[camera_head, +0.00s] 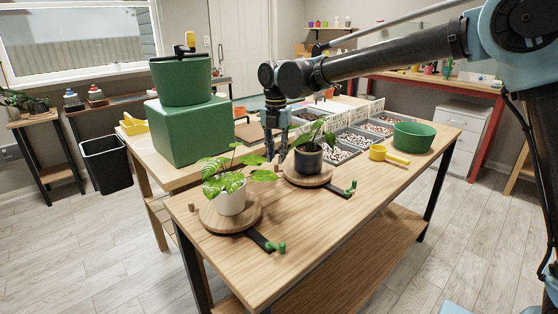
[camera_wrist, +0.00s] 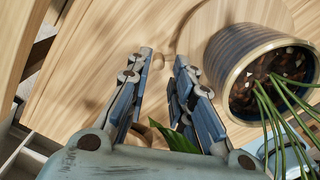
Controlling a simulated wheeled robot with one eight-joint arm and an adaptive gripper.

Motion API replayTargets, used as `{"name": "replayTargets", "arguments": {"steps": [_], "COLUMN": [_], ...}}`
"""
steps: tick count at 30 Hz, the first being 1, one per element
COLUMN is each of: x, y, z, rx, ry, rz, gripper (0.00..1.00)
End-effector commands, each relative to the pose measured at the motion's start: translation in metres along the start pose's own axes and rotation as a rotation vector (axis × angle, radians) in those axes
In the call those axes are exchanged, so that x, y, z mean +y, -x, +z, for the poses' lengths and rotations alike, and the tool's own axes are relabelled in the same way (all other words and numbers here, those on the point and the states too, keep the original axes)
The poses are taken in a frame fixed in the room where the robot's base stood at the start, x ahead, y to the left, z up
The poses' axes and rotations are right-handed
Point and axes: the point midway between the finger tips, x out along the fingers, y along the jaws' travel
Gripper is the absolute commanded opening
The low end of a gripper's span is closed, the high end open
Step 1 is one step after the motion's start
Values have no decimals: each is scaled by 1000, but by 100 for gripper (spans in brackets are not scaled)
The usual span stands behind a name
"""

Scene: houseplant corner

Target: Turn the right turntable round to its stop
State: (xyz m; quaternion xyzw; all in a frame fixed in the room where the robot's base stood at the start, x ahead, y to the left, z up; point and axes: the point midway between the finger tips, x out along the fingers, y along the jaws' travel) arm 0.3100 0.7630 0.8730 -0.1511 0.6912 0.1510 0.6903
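The right turntable (camera_head: 307,182) is a round wooden disc on the bench. It carries a dark ribbed pot (camera_head: 308,161) with a leafy plant; the pot also shows in the wrist view (camera_wrist: 240,75). A black bar with green pegs (camera_head: 350,190) sticks out at the disc's front right. My gripper (camera_head: 277,158) points down at the disc's back left edge, left of the pot. Contact with the knob cannot be told.
The left turntable (camera_head: 250,219) bears a white pot (camera_head: 231,201) whose leaves spread close to my gripper. A green block (camera_head: 188,130), grey trays (camera_head: 340,153), a yellow scoop (camera_head: 378,153) and a green bowl (camera_head: 413,137) stand around. The bench's front right is clear.

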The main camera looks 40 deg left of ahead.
Motion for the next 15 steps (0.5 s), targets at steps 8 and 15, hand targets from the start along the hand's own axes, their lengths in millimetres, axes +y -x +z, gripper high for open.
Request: {"name": "replayTargets", "arguments": {"steps": [8,15], "x": [0,0], "y": [54,83], "z": [0,1], "rx": [1,1], "ry": [0,0], "rz": [0,0], "gripper": [21,21]}}
